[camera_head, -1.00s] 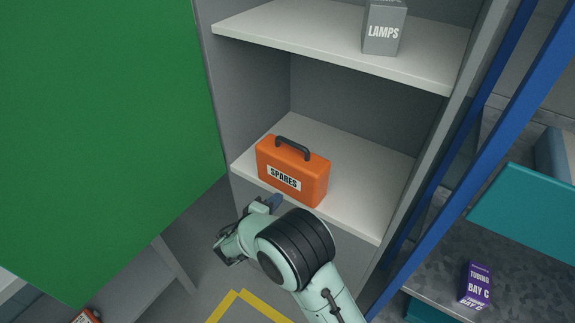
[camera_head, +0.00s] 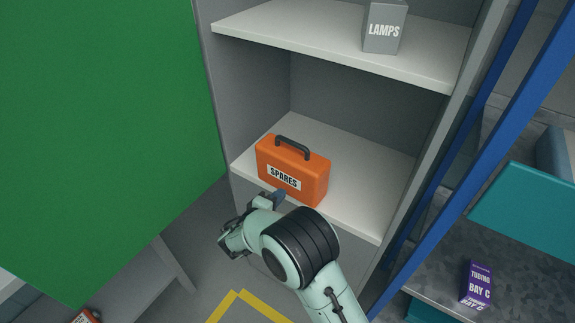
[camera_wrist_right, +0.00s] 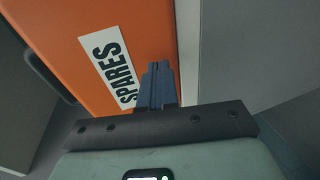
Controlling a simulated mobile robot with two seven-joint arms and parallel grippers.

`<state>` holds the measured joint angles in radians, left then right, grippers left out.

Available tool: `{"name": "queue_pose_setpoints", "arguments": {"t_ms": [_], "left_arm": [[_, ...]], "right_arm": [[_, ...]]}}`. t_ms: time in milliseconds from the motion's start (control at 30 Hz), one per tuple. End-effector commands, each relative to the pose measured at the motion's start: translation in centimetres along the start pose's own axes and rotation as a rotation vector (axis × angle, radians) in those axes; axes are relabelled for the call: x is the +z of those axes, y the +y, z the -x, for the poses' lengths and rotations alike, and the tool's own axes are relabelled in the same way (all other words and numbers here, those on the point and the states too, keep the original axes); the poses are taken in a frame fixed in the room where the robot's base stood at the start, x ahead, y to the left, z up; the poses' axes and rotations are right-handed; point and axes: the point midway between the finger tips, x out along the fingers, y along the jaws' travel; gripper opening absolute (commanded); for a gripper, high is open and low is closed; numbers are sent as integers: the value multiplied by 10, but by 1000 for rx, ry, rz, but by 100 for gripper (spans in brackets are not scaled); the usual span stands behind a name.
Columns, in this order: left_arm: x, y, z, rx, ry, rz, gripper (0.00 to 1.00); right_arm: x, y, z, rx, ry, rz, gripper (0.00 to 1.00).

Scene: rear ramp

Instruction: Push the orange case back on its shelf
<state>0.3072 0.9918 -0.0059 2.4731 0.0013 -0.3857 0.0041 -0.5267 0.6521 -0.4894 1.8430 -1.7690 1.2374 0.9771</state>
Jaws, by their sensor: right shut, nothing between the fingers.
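The orange case (camera_head: 305,176), labelled SPARES and with a dark handle, stands upright at the front edge of the lower shelf (camera_head: 355,188). Its label faces me. My right gripper (camera_head: 279,197) is shut and empty, its fingertips in front of the lower part of the case's front face. In the right wrist view the shut fingers (camera_wrist_right: 157,85) point at the orange front (camera_wrist_right: 145,30), beside the SPARES label (camera_wrist_right: 108,62). I cannot tell whether the fingertips touch the case. My left gripper is not in view.
The shelf is bare behind and to the right of the case. A grey LAMPS box (camera_head: 385,27) stands on the shelf above. A green panel (camera_head: 90,130) is at the left, a blue post (camera_head: 480,130) at the right. A purple box (camera_head: 477,284) sits lower right.

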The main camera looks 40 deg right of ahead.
Motion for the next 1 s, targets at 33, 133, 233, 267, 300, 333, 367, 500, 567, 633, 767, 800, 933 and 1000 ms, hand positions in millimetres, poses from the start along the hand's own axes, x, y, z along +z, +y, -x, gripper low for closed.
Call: {"name": "queue_pose_setpoints", "arguments": {"t_ms": [33,133,233,267,300,333,367,500,567,633,767,800,933,1000], "left_arm": [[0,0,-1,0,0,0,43],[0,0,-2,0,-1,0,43],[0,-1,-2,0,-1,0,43],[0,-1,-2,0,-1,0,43],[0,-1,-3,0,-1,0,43],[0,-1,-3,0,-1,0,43],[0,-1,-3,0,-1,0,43],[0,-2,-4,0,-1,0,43],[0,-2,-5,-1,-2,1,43],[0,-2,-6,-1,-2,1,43],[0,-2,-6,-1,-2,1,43],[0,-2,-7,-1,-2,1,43],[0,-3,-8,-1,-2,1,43],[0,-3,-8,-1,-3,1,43]], "right_arm": [[0,0,-2,0,-1,-1,0],[0,1,-5,0,0,0,0],[0,2,-8,0,0,0,0],[0,2,-8,0,1,0,0],[0,3,-10,0,1,0,0],[0,3,-10,0,1,0,0],[0,3,-11,1,1,0,0],[0,4,-16,1,0,0,0],[0,4,-18,1,-1,0,0],[0,5,-20,1,-1,0,0],[0,6,-23,0,0,0,0],[0,6,-24,0,0,0,0],[0,7,-28,0,0,0,0],[0,8,-30,0,0,0,0]]}}
